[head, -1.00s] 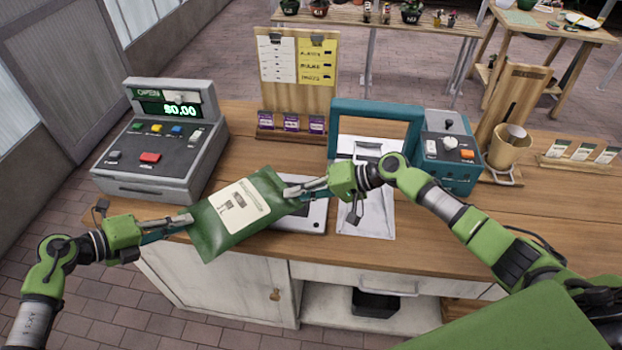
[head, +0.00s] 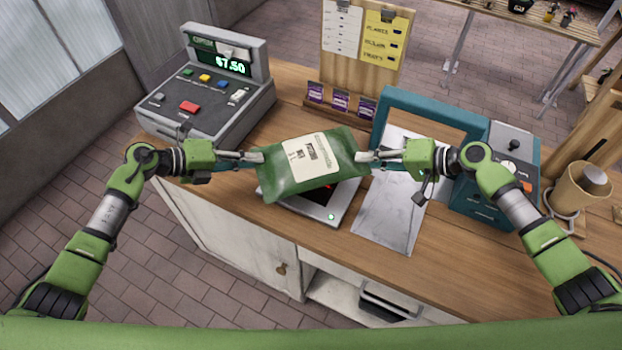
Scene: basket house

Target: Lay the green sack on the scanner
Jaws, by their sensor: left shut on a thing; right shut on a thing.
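The green sack (head: 290,179), with a cream label, is held between my two grippers. My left gripper (head: 256,157) is shut on its left end. My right gripper (head: 364,159) is shut on its right end. The scanner (head: 340,212), a flat light-framed plate with a dark window showing red light and a green light at its corner, lies on the counter beneath the sack. The sack covers most of the scanner. I cannot tell whether the sack touches it.
A cash register (head: 205,95) reading $7.50 stands at the left. A teal-framed machine (head: 510,150) with a metal plate (head: 390,215) is at the right. A notice board (head: 365,45) and purple packets (head: 340,102) are behind. The counter front (head: 450,260) is clear.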

